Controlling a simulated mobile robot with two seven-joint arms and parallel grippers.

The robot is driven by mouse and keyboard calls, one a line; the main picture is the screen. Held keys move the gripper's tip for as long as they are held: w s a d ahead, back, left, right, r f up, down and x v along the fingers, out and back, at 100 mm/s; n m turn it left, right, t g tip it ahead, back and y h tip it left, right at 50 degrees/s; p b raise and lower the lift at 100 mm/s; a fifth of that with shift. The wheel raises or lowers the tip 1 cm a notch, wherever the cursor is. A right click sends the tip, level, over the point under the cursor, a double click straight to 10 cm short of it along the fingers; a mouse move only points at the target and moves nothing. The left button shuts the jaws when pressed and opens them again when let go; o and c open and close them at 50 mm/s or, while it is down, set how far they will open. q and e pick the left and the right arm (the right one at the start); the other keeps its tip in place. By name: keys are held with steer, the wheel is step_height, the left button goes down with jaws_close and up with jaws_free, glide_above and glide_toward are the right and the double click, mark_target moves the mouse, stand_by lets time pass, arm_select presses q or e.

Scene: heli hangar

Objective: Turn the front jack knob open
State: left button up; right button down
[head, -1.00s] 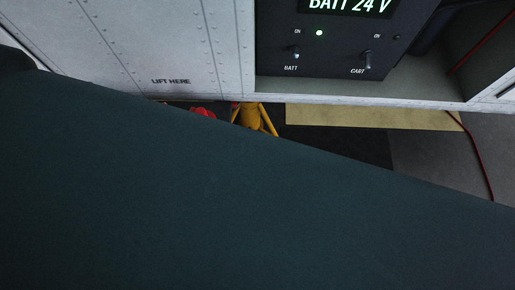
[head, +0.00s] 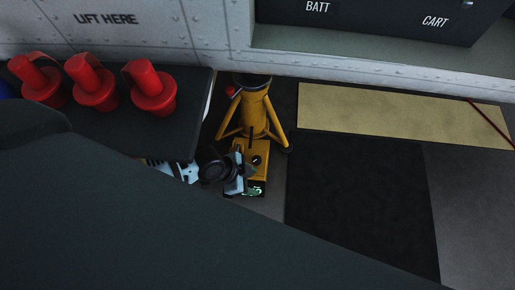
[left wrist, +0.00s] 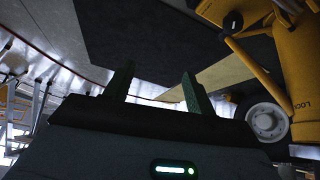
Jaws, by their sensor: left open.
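The yellow jack (head: 252,112) stands on the floor below the white panelled body, its legs splayed. A yellow block (head: 240,155) at its foot carries a small dark round part (head: 257,160), possibly the knob.
Several red plugs (head: 95,82) stand on a dark cart top (head: 185,105) left of the jack. A beige mat (head: 400,112) and a dark mat (head: 355,195) lie on the clear floor to the right. My arm covers the lower left.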

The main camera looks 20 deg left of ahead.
arm_select(q)
steer(key=w+a+f+m+y+b, duration=0.1)
steer(key=w+a+f+b, duration=0.2)
steer(key=w, duration=0.3)
steer(key=w+a+f+m+g+b, duration=0.1)
steer(key=w+a+f+b, duration=0.3)
steer(key=w+f+b, duration=0.1)
steer(key=shift+w+f+y+b, duration=0.25)
steer(key=shift+w+y+b, duration=0.15)
steer(key=shift+b, duration=0.15)
arm_select(e)
step_height(320, 180, down, 11)
steer(key=w, duration=0.1)
steer(key=shift+w+d+r+g, duration=0.15)
steer(key=shift+d+r+g, duration=0.1)
steer(key=shift+g, duration=0.15)
